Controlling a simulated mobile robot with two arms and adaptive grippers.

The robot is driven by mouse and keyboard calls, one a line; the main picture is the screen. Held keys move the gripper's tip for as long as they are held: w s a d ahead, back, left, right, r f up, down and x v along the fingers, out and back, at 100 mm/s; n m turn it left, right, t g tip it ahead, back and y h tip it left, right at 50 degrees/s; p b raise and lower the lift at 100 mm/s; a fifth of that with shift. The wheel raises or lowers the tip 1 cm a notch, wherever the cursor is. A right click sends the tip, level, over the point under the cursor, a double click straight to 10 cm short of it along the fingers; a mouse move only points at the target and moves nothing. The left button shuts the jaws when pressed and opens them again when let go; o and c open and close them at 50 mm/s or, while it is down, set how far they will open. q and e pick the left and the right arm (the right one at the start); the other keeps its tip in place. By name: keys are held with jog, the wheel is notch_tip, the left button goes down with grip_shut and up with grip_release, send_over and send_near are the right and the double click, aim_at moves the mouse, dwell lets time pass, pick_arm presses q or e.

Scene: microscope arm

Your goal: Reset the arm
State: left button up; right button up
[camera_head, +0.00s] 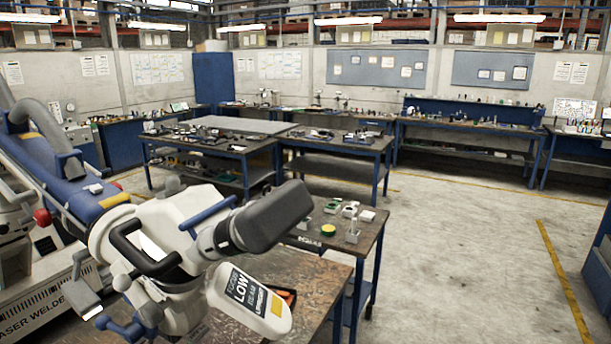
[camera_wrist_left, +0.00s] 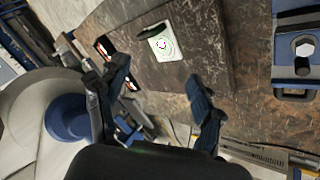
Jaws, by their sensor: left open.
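The microscope arm (camera_head: 75,190) comes in from the left in the head view, as a blue and white boom. It ends in a white head (camera_head: 165,235) with black and blue handles, a dark grey eyepiece part (camera_head: 265,218) and a white labelled cover (camera_head: 248,298). The head hangs over a brown worktable. My left gripper (camera_wrist_left: 158,75) shows in the left wrist view with its two dark fingers spread and nothing seen between them. I cannot make it out in the head view. A white and blue round part (camera_wrist_left: 68,117) lies left of the fingers. My right gripper is not in view.
The laser welder body (camera_head: 45,305) stands at the lower left. The brown worktable (camera_wrist_left: 235,95) carries a green and white item (camera_wrist_left: 160,42). A small side table (camera_head: 360,262) with small parts stands behind the head. Open floor (camera_head: 470,260) lies to the right.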

pick_arm(q)
jog(key=s+d+f+m+g+y, duration=0.2)
jog(key=s+d+f+m, duration=0.1)
jog(key=s+d+f, duration=0.7)
jog(key=s+d+r+m+y, duration=0.2)
jog(key=s+d+r+m, duration=0.1)
jog(key=s+d, duration=0.8)
jog(key=s+a+f+g+b, duration=0.15)
jog(key=f+b, duration=0.25)
jog(key=f, duration=1.3)
jog(key=s+f+g+b, duration=0.15)
jog(key=f+b, duration=0.25)
jog(key=f, duration=1.4)
jog(key=s+a+f+b, duration=0.1)
jog(key=s+f+b, duration=0.2)
jog(key=s+f, duration=0.5)
jog(key=s+a+f+b, duration=0.2)
jog(key=s+f+b, duration=0.2)
jog(key=s+f, duration=0.5)
notch_tip(320, 180, down, 5)
jog(key=shift+a+f, duration=0.15)
jog(key=shift+f, duration=0.05)
